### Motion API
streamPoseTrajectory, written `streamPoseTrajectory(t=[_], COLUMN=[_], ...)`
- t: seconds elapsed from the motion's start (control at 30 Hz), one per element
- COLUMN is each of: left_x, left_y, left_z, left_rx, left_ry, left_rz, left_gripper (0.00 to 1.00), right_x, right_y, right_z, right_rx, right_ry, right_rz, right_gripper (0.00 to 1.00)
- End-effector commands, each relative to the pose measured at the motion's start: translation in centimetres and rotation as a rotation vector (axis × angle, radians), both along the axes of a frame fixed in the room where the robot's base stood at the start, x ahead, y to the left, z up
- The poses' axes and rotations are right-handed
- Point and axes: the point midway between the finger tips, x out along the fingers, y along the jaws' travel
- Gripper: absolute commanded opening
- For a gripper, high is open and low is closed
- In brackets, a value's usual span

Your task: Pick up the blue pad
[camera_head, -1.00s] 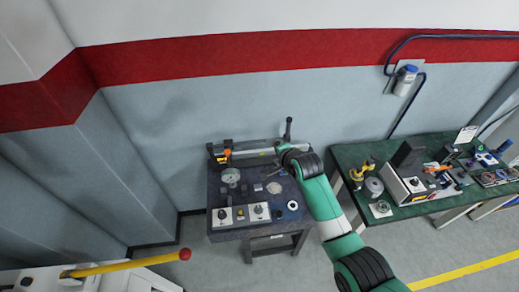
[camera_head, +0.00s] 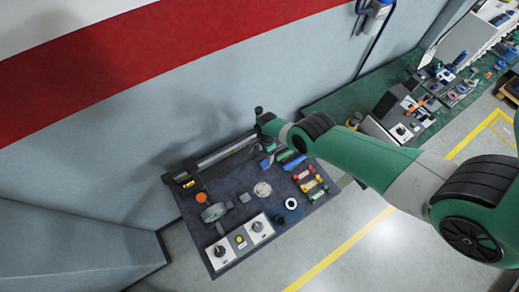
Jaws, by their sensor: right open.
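A small blue piece (camera_head: 265,163), which may be the blue pad, lies at the back of the dark test table (camera_head: 233,262), close below the end of my right arm. My right gripper (camera_head: 268,147) is over the back edge of this table. Its fingers are small and partly lost against dark parts; it is open, and I see nothing held. I cannot tell whether it touches the blue piece. A blue cylinder (camera_head: 294,163) lies just to the right, and a dark blue ring-shaped part (camera_head: 290,204) is nearer the front. My left gripper is not in view.
A metal rail (camera_head: 228,152) runs along the table's back. A green bench (camera_head: 340,102) with equipment stands to the right. The floor in front is clear.

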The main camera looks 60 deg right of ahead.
Motion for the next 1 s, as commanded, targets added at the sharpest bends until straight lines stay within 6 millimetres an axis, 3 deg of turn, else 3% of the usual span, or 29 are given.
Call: streamPoseTrajectory(t=[0.17,0.5,0.77,1.0], left_x=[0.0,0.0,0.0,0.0], left_y=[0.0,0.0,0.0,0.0], left_z=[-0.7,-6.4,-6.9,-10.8], left_rx=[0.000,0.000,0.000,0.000], left_ry=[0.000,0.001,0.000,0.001], left_rz=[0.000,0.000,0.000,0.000], left_gripper=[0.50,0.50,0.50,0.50], right_x=[0.1,0.1,0.0,-0.2], right_y=[-0.2,-0.2,-0.2,-0.4], right_z=[-0.6,-6.4,-6.9,-11.0], right_rx=[-0.002,-0.003,-0.003,-0.003], right_ry=[-0.003,-0.004,-0.004,-0.005], right_rz=[-0.003,-0.002,-0.002,-0.002], right_gripper=[0.82,0.82,0.82,0.82])
